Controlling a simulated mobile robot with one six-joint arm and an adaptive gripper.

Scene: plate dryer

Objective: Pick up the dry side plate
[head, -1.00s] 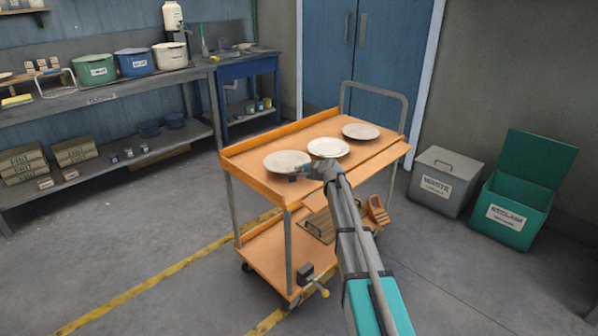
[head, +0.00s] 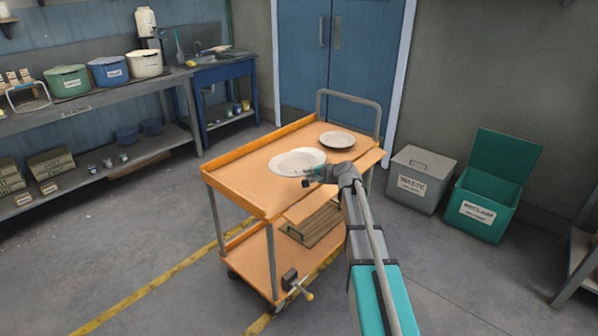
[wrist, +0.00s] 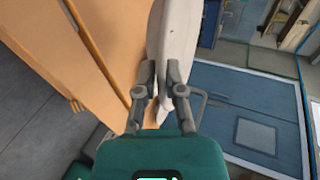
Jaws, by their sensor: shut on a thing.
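My gripper (wrist: 160,90) is shut on the rim of a pale plate (wrist: 178,35), which shows nearly edge-on in the wrist view. In the head view my gripper (head: 308,178) is at the near right edge of this whitish plate (head: 292,164), over the orange trolley top. This plate seems to overlap or hide the middle plate, so I cannot tell the two outlines apart. Another plate (head: 337,140), greyish, lies farther back on the trolley. I cannot tell from its look whether any plate is wet or dry.
The orange trolley (head: 240,178) has a raised rim and a grey handle (head: 349,92) at its far end. Its left near top is bare. A grey waste bin (head: 418,180) and a green open bin (head: 485,207) stand to the right. A workbench (head: 100,97) stands at the left.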

